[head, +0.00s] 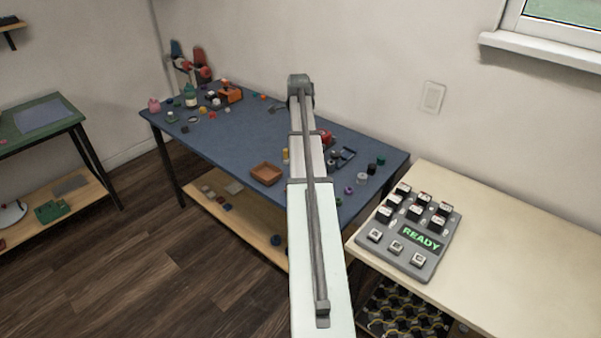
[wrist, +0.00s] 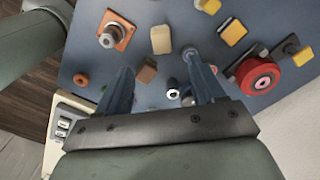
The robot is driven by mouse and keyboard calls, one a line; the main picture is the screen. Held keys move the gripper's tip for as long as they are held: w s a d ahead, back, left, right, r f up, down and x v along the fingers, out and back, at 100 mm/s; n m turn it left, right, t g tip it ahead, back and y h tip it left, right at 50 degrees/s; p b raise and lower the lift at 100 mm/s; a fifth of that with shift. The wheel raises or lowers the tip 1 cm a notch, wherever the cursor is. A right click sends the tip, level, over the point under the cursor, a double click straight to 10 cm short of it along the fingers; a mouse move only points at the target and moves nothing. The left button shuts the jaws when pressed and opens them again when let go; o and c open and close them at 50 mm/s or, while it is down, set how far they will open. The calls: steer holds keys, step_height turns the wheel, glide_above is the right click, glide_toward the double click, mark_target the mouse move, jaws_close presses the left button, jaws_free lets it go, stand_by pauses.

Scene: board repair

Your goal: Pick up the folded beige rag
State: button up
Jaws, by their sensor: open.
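A small flat pale-beige piece (head: 233,188) lies on the lower wooden shelf under the blue table in the head view; it may be the folded rag, but it is too small to be sure. In the wrist view a cream block-like piece (wrist: 160,40) lies on the blue top, just beyond the fingertips; I cannot tell whether it is cloth. My gripper (wrist: 157,62) is open above the blue table, its two blue-grey fingers apart, and nothing shows held between them. In the head view my arm hides part of the table and shelf.
The blue table (head: 220,135) carries many small parts and a brown tray (head: 266,174). In the wrist view a red round part (wrist: 257,75) and a brown block (wrist: 147,70) are near the fingers. A button panel reading READY (head: 418,238) sits on the pale bench (head: 500,240).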

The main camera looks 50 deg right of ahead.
steer(key=shift+s+d+f, duration=0.1)
steer(key=shift+d+f, duration=0.05)
steer(key=shift+f, duration=3.2)
steer(key=shift+s+d+f, duration=0.1)
steer(key=shift+d+f, duration=0.05)
steer(key=shift+f, duration=3.2)
steer(key=shift+c, duration=0.3)
steer(key=c, duration=1.1)
steer(key=shift+o, duration=0.2)
steer(key=shift+r, duration=5)
